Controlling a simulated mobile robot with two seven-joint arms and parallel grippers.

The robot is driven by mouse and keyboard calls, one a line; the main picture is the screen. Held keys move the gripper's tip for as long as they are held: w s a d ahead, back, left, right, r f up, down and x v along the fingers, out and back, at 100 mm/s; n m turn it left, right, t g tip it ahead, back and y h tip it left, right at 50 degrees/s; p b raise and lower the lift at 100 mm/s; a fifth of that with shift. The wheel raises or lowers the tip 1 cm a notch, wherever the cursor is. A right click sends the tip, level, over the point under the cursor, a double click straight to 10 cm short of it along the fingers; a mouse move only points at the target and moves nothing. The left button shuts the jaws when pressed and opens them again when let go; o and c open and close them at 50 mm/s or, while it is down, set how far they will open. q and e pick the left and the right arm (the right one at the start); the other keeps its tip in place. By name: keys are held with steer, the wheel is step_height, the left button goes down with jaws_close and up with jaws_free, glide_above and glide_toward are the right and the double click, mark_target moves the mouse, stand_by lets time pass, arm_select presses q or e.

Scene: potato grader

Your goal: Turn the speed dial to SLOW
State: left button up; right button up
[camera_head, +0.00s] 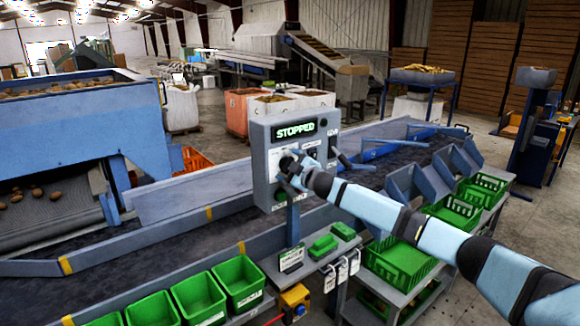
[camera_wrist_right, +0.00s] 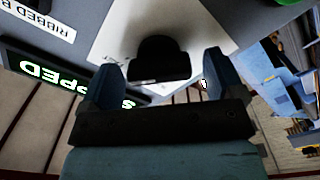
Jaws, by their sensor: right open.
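The grey control box (camera_head: 262,165) stands on a post in the middle of the head view, its lit display (camera_head: 295,130) reading STOPPED. In the right wrist view, the black speed dial (camera_wrist_right: 160,58) sits on a white plate (camera_wrist_right: 112,40) whose markings I cannot read. My right gripper (camera_head: 288,166) is at the box's front, covering most of the dial area in the head view. In the right wrist view, its open fingers (camera_wrist_right: 161,66) are on either side of the dial, with gaps showing. Which setting the dial points to is unclear. My left gripper is not in view.
Below the box are a small shelf with a green block (camera_head: 322,245), hanging tags, and a yellow box with a red button (camera_head: 296,300). Green bins (camera_head: 198,297) line the front left; green crates (camera_head: 398,262) stand right. A dark conveyor belt (camera_head: 130,232) runs behind.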

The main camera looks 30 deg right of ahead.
steer(key=shift+c, duration=0.2)
steer(key=c, duration=0.9)
steer(key=n+p, duration=0.1)
steer(key=n, duration=0.2)
steer(key=n+p, duration=0.1)
steer(key=n, duration=0.2)
steer(key=shift+n, duration=0.4)
steer(key=n+p, duration=0.1)
steer(key=n, duration=0.3)
steer(key=shift+f+n, duration=0.1)
steer(key=shift+n, duration=0.2)
steer(key=shift+f+n+p, duration=0.15)
steer(key=shift+n+p, duration=0.2)
steer(key=shift+n, duration=1.85)
